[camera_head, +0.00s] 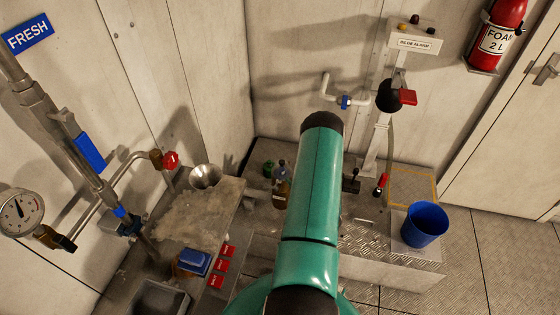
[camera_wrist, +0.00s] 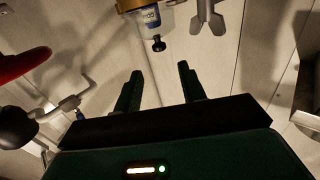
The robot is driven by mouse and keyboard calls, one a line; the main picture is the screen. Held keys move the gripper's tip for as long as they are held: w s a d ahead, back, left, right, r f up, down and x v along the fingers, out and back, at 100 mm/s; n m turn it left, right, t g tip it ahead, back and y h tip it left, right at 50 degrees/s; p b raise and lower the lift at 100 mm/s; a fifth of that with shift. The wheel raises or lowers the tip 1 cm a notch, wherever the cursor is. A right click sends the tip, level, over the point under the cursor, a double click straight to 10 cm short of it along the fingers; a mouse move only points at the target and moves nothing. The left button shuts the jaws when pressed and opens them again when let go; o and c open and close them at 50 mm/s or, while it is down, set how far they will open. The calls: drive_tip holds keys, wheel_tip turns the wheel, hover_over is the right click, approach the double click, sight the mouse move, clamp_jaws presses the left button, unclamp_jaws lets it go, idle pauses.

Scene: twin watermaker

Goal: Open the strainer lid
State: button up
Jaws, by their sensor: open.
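My gripper (camera_wrist: 160,70) shows in the wrist view with its two dark green fingers spread apart and nothing between them. Beyond the fingertips, at the top of the wrist view, is a clear vessel (camera_wrist: 148,20) with a blue label, a brass-coloured collar and a black knob (camera_wrist: 158,44). It may be the strainer, but I cannot tell for sure, and its upper part is cut off. I cannot make out whether a lid is open or shut. In the head view my green arm hides my gripper and part of the bench behind it.
A black round fitting with a red handle (camera_head: 407,97) and a pipe with a blue valve (camera_head: 346,102) are at the back. A blue bucket (camera_head: 424,225) stands at the right. A funnel (camera_head: 205,176) and red-handled valve (camera_head: 170,160) are at the left. Floor (camera_head: 500,260) is clear at the lower right.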

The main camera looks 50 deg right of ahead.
sight(283, 163)
drive_tip(key=x, duration=1.1)
clamp_jaws()
